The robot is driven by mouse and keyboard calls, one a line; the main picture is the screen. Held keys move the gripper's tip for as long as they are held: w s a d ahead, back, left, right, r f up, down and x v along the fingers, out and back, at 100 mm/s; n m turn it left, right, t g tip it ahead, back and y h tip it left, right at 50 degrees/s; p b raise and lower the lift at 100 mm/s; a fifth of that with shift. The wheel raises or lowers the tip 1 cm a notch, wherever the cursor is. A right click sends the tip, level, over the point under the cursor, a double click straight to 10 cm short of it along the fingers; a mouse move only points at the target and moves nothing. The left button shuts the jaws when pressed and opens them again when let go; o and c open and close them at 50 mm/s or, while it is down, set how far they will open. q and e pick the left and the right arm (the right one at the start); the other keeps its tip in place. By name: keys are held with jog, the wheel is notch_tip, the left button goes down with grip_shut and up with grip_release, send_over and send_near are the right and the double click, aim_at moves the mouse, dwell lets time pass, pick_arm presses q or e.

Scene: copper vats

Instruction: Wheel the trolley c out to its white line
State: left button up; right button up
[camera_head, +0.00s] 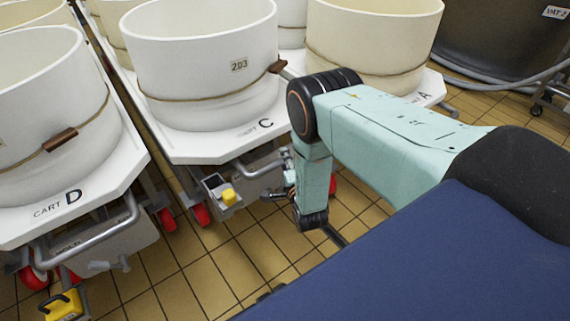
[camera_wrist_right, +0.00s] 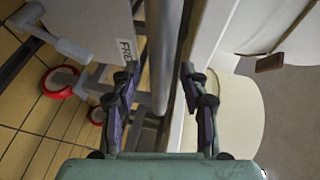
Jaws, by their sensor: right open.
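Trolley C (camera_head: 205,148) is a white cart marked C, in the middle of the head view. It carries a white tub (camera_head: 205,60) labelled 203. My right arm reaches down in front of the cart's right front, and its forearm hides most of the right gripper and the handle there. In the right wrist view my right gripper (camera_wrist_right: 162,88) is open, with a grey metal bar (camera_wrist_right: 163,50) running between its fingers. The fingers look apart from the bar. No white line shows on the floor in view. My left gripper is not in view.
Cart D (camera_head: 80,190) with its tub stands close on the left, a narrow gap away. Cart A (camera_head: 432,88) stands on the right. Cart C has a yellow pedal (camera_head: 228,196) low in front and red wheels (camera_head: 201,214). Tiled floor (camera_head: 190,275) is bare in front.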

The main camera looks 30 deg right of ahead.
jog(key=shift+w+d, duration=0.15)
jog(key=shift+w, duration=0.45)
jog(key=shift+f, duration=0.1)
grip_shut()
dwell(0.3)
